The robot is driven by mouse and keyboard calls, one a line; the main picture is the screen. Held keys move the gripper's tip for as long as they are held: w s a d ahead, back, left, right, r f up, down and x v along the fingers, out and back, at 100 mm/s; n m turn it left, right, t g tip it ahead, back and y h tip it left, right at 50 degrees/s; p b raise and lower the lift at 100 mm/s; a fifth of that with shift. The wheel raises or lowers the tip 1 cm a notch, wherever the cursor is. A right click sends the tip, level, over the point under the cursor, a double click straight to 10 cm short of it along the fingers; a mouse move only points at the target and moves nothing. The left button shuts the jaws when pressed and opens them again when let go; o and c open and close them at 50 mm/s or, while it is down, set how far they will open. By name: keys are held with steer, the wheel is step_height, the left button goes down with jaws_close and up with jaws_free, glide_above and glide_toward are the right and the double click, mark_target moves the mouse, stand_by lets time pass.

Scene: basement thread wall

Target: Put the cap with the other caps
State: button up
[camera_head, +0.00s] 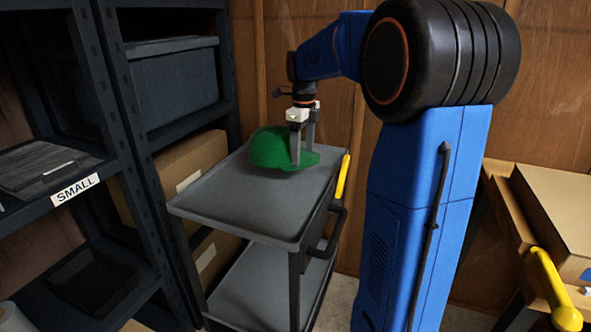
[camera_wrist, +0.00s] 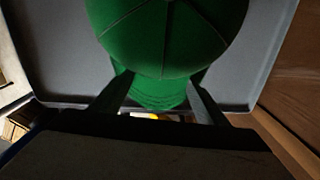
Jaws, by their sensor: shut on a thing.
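A green cap (camera_head: 271,149) rests on or just above the top shelf of a grey cart (camera_head: 218,196), near its far end. My gripper (camera_head: 302,160) reaches down from above and is shut on the cap at its brim side. In the wrist view the cap's crown (camera_wrist: 168,30) fills the upper middle, and its brim (camera_wrist: 158,92) lies between the two fingers of my gripper (camera_wrist: 160,90). I cannot tell whether the cap touches the tray. No other caps show in either view.
A dark shelf unit (camera_head: 120,90) stands at the left, with a "SMALL" label (camera_head: 76,189) and a grey bin (camera_head: 180,85). A cardboard box (camera_head: 190,165) sits behind the cart. Another box (camera_head: 556,205) lies at the right. The cart's near top is clear.

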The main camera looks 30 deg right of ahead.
mark_target(303, 178)
steer(key=shift+f, duration=3)
steer(key=o, duration=1.1)
steer(key=shift+f, duration=0.1)
